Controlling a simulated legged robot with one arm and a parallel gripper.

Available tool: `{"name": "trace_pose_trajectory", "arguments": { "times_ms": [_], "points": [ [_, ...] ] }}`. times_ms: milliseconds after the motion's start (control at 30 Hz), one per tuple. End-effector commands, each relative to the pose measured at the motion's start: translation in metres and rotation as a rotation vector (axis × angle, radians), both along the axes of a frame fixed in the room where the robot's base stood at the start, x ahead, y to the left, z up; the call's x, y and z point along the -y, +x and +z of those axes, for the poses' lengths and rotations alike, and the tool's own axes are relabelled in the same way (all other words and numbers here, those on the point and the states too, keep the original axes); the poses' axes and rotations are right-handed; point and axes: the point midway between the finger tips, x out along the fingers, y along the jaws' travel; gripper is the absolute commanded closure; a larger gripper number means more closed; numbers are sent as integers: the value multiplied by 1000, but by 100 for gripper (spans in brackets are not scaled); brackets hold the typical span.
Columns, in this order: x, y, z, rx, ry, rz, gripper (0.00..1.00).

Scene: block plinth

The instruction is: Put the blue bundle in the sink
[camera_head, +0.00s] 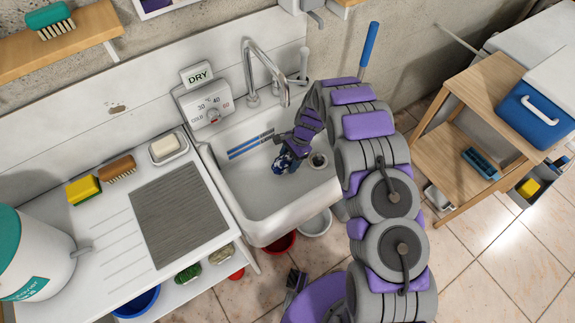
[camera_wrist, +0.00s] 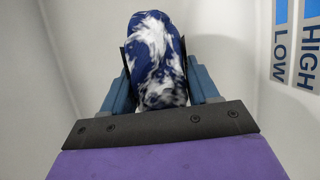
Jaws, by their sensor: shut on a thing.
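The blue bundle (camera_head: 287,160), dark blue with white patches, is between the fingers of my gripper (camera_head: 292,150) inside the white sink (camera_head: 240,192). In the wrist view the bundle (camera_wrist: 157,60) fills the space between the two fingers of my gripper (camera_wrist: 160,75), which are shut on it. Pale sink walls surround it there. Blue level marks with the words LOW and HIGH (camera_wrist: 308,50) show at the right of the wrist view. Whether the bundle touches the sink bottom cannot be told.
A curved tap (camera_head: 265,70) rises behind the basin. A drain (camera_head: 318,160) lies right of the bundle. A dial box (camera_head: 208,108) stands at the back left rim. A ribbed grey mat (camera_head: 178,215) lies on the left counter. A wooden stand (camera_head: 480,100) is at the right.

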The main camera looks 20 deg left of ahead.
Motion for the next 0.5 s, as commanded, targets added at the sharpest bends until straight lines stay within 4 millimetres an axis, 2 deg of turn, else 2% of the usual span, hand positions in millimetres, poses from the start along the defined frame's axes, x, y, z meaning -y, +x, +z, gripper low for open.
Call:
{"name": "trace_pose_trajectory", "arguments": {
  "times_ms": [200, 433, 467, 500],
  "points": [
    [-4, -1, -37, -3, -8, 0, 72],
    [-5, 0, -38, 1, -7, 0, 72],
    [-5, 0, -38, 1, -7, 0, 39],
    [-5, 0, -38, 0, -6, 0, 36]
  ]
}}
